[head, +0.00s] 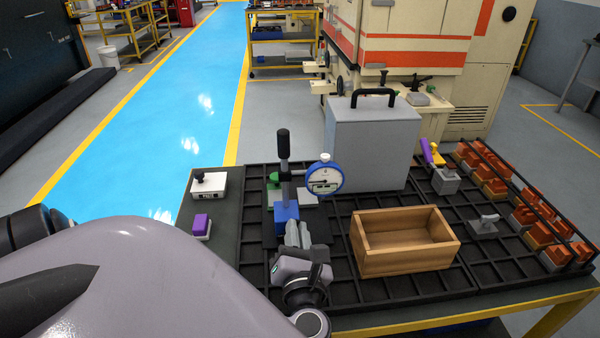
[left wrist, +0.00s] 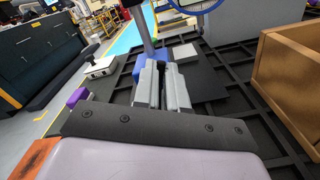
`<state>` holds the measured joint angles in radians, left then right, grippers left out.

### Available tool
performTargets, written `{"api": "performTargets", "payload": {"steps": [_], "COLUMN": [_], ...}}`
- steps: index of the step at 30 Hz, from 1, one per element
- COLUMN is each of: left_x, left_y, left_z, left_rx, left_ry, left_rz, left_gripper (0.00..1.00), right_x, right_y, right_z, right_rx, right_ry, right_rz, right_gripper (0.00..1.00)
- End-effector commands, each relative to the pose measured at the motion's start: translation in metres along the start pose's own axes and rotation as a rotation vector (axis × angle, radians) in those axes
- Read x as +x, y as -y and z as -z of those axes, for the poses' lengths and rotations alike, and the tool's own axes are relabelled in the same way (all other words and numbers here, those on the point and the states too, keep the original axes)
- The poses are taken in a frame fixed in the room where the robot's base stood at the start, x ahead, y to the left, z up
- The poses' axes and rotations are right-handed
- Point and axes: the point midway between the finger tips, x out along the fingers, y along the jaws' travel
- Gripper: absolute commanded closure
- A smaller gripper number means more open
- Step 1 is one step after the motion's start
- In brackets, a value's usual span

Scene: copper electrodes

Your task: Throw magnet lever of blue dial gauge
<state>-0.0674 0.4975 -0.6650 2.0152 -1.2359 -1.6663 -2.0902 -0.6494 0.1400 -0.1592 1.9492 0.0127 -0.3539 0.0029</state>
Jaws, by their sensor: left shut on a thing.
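The blue dial gauge (head: 325,179) is held on a dark upright post (head: 284,150) above a blue magnet base (head: 286,219) on the black rack. Its blue rim (left wrist: 218,5) shows cut off at the top of the left wrist view, with the base (left wrist: 147,54) below it. My left gripper (head: 297,228) is at the near side of the base. In the left wrist view its grey fingers (left wrist: 162,82) are shut on a small dark part, the magnet lever (left wrist: 160,64), mostly hidden between them. My right gripper is not in view.
An open wooden box (head: 403,243) stands just right of my gripper. A grey case (head: 372,140) stands behind the gauge. Copper electrodes in holders (head: 540,233) line the right side. A white box (head: 208,186) and a purple block (head: 202,226) lie left.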

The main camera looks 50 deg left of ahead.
Motion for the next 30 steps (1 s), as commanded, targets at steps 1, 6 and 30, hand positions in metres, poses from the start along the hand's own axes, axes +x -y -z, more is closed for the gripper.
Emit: {"api": "performTargets", "payload": {"steps": [1, 6, 30], "left_x": [0.0, 0.0, 0.0], "left_y": [-0.002, -0.008, -0.029], "left_z": [0.001, 0.001, 0.013], "left_rx": [-0.045, -0.207, -0.927], "left_ry": [-0.002, -0.001, 0.004], "left_rz": [-0.002, -0.002, -0.002], "left_gripper": [1.0, 1.0, 1.0], "right_x": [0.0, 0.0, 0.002], "right_y": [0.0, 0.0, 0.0], "right_z": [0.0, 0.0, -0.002], "right_rx": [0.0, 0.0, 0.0], "right_ry": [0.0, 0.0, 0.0], "right_rz": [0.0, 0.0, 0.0], "right_gripper": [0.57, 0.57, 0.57]}}
